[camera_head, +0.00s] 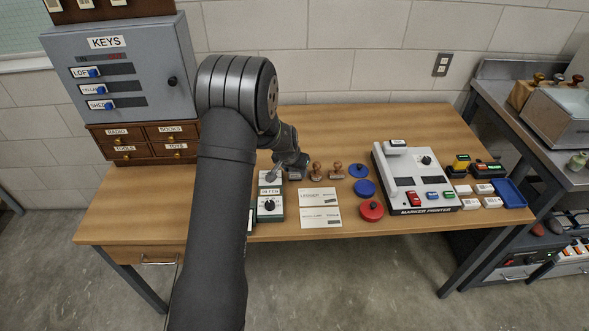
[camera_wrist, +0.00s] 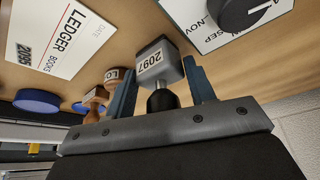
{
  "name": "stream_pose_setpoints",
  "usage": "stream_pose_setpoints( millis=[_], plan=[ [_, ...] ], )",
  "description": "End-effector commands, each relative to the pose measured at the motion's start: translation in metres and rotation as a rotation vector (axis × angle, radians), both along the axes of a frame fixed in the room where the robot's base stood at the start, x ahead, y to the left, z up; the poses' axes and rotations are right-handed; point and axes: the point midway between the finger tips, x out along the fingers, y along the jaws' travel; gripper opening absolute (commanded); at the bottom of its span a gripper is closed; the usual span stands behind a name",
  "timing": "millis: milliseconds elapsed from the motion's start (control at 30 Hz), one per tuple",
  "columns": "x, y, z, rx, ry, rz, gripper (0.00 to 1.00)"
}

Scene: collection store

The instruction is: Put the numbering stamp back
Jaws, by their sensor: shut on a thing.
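The numbering stamp (camera_wrist: 157,62) has a grey block with a white label reading 2097 and a black grip. My gripper (camera_wrist: 163,92) is shut on it, with one dark finger on either side of the black grip. In the head view my gripper (camera_head: 291,172) is low over the desk, just left of two wooden-handled stamps, and my arm covers part of it. I cannot tell whether the stamp touches the desk. The ledger card (camera_head: 320,195) lies flat in front; in the wrist view the ledger card (camera_wrist: 60,35) shows 2095.
Two wooden stamps (camera_head: 317,171) stand close to the right of my gripper. A dial box (camera_head: 270,205) is close in front. Blue round pads (camera_head: 364,187), a red one (camera_head: 371,211) and the marker printer (camera_head: 412,180) are further right. The desk (camera_head: 310,120) behind is clear.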

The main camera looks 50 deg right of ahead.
Motion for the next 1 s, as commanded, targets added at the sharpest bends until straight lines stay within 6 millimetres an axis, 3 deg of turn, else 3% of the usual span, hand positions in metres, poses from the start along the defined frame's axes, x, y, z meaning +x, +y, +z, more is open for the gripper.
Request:
stream_pose_setpoints(
  millis=[267,300,333,733,1000],
  plan=[
    [0.0,0.0,-0.003,0.0,0.0,0.0,0.33],
    [0.0,0.0,-0.002,0.0,0.0,0.0,0.58],
    [0.0,0.0,-0.002,0.0,0.0,0.0,0.59],
    [0.0,0.001,0.006,-0.002,-0.001,0.0,0.59],
    [-0.006,0.017,0.047,-0.003,-0.001,0.0,0.59]
  ],
)
